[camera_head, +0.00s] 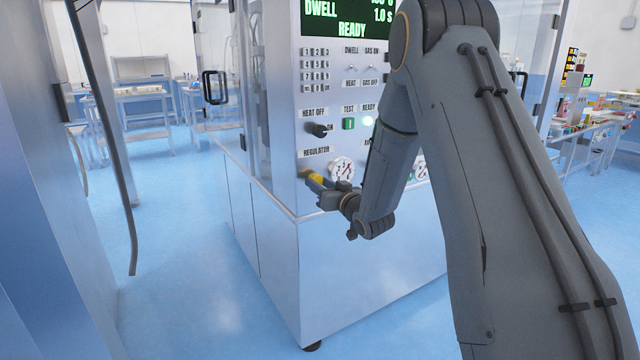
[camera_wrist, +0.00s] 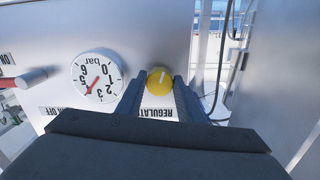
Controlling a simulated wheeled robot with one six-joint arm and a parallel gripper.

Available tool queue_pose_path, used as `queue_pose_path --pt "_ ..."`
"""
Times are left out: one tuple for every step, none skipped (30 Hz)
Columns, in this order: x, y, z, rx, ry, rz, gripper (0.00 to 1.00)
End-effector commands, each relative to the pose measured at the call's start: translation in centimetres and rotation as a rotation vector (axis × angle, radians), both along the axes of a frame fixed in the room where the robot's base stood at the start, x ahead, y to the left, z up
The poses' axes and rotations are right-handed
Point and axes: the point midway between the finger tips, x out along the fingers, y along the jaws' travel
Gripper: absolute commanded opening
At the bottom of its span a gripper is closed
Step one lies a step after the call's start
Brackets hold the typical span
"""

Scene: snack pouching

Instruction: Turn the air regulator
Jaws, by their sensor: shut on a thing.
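The air regulator knob (camera_head: 315,179) is yellow and sits on the machine's front panel, below the REGULATOR label. In the wrist view the knob (camera_wrist: 159,80) shows as a yellow disc with a white mark. My gripper (camera_head: 325,189) is at the panel with its fingers on either side of the knob. In the wrist view the fingers of my gripper (camera_wrist: 160,98) are shut on the knob. The gauge also shows in the head view (camera_head: 342,170).
The machine cabinet (camera_head: 370,265) stands on a blue floor. The display (camera_head: 347,18) reads DWELL and READY. My arm covers part of the panel's right side.

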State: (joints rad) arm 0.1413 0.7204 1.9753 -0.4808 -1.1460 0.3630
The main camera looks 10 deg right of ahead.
Motion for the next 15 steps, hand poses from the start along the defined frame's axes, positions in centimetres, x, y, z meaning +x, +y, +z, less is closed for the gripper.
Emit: queue_pose_path --pt "0.00 -0.07 0.02 0.010 0.003 -0.001 0.11" --pt "0.00 -0.07 0.02 0.014 0.004 -0.001 0.11" --pt "0.01 -0.06 0.01 0.020 0.006 -0.001 0.11" --pt "0.01 -0.07 0.01 0.024 0.007 -0.002 0.11" --pt "0.01 -0.07 0.01 0.026 0.008 -0.002 0.11" --pt "0.01 -0.06 0.01 0.028 0.009 -0.002 0.11" --pt "0.01 -0.07 0.01 0.029 0.009 -0.002 0.11" --pt "0.01 -0.07 0.01 0.030 0.009 -0.002 0.11" --pt "0.01 -0.07 0.01 0.031 0.009 -0.002 0.11" --pt "0.02 -0.07 0.01 0.031 0.009 -0.002 0.11" --pt "0.02 -0.07 0.01 0.031 0.009 -0.002 0.11" --pt "0.02 -0.07 0.01 0.030 0.009 -0.002 0.11" --pt "0.02 -0.07 0.01 0.030 0.009 -0.002 0.11" --pt "0.02 -0.07 0.01 0.030 0.009 -0.002 0.11" --pt "0.02 -0.07 0.01 0.030 0.009 -0.002 0.11"
